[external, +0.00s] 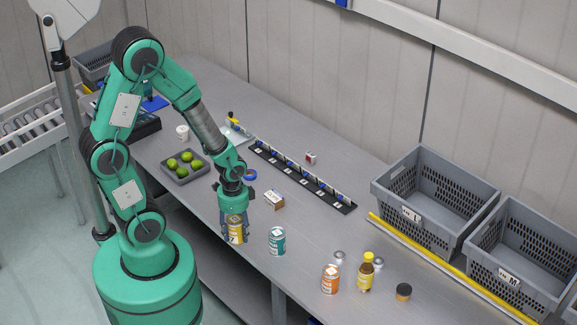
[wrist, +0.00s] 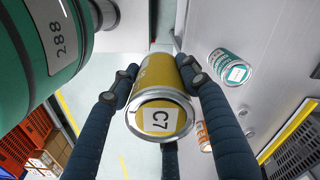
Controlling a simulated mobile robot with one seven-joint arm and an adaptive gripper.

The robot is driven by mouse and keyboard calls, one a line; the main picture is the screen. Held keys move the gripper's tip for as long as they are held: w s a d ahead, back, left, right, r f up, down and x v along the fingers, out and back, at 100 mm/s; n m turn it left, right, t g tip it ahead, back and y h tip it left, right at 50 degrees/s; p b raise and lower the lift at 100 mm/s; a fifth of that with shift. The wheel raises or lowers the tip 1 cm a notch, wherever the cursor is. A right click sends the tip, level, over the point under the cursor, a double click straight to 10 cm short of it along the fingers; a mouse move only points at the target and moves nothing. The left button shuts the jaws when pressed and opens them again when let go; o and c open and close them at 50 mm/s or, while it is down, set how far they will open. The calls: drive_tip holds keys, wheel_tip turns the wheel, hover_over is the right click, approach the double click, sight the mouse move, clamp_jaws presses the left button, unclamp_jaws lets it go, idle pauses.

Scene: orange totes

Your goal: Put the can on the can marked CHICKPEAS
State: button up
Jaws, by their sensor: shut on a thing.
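My gripper (external: 234,218) is shut on a yellow can (external: 236,232) near the table's front edge. An orange can (external: 330,280) stands farther right and shows partly behind a finger in the wrist view (wrist: 203,137). I cannot read which can is marked CHICKPEAS.
A yellow bottle (external: 366,272), a dark-lidded jar (external: 403,292) and small silver-topped items (external: 339,258) stand near the orange can. A small box (external: 274,200) lies behind the teal can. Grey totes (external: 408,225) line the right. A tray of green fruit (external: 183,179) sits left.

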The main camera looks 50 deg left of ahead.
drive_tip(key=shift+w, duration=0.15)
hover_over(277, 232)
drive_tip(key=shift+f, duration=0.75)
drive_tip(key=shift+f, duration=1.75)
drive_tip(key=shift+f, duration=0.1)
drive_tip(key=o, duration=1.4)
drive_tip(key=shift+o, duration=0.2)
